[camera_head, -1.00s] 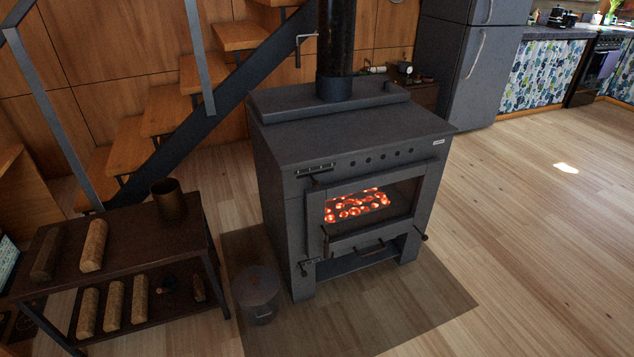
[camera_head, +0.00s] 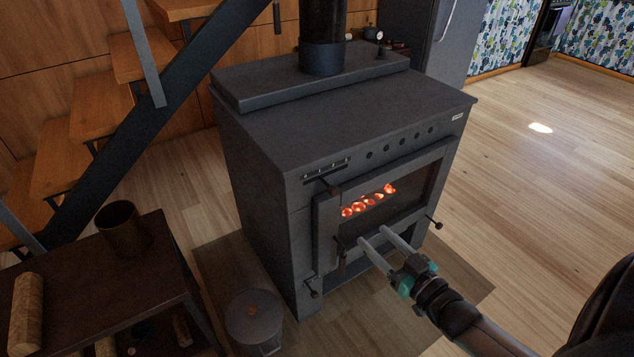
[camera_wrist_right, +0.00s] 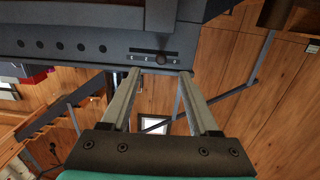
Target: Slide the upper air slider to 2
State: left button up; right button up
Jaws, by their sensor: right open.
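The upper air slider (camera_head: 325,172) is a dark slotted strip with small marks at the upper left of the stove front (camera_head: 275,205). Its dark knob (camera_head: 333,190) sticks out below the strip; I cannot read the numbers. In the right wrist view the slider's knob (camera_wrist_right: 161,59) shows on the strip, just beyond and between the fingertips. My right gripper (camera_head: 372,236) is open and empty, in front of the stove door, below and to the right of the slider. In the wrist view, its two fingers (camera_wrist_right: 160,72) are spread apart. My left gripper is not in view.
Embers glow behind the door glass (camera_head: 367,200). A door handle (camera_head: 341,255) and lower knobs (camera_head: 314,293) stick out from the front. A lidded bucket (camera_head: 254,318) stands at the stove's left foot. A dark shelf (camera_head: 90,275) stands left. Floor to the right is clear.

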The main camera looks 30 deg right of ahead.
aim_at(336, 194)
jog(key=shift+t, duration=0.3)
jog(key=w+b, duration=0.1)
jog(key=w, duration=0.3)
jog(key=w+r+b, duration=0.1)
jog(key=w+b, duration=0.1)
jog(key=w, duration=0.3)
jog(key=w+a+b, duration=0.1)
jog(key=w+b, duration=0.1)
jog(key=w, duration=0.2)
jog(key=shift+w+a+r, duration=0.1)
jog(key=shift+w+r, duration=0.2)
jog(key=shift+w, duration=0.05)
pick_arm(q)
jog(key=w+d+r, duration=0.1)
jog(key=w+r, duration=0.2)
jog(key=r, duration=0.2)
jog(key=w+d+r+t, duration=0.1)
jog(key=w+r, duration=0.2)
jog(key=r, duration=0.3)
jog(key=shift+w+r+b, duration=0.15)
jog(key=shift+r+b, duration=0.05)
jog(key=shift+b, duration=0.25)
pick_arm(e)
jog(key=shift+w+a, duration=0.1)
jog(key=shift+w, duration=1.1)
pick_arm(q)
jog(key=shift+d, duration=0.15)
pick_arm(e)
grip_shut()
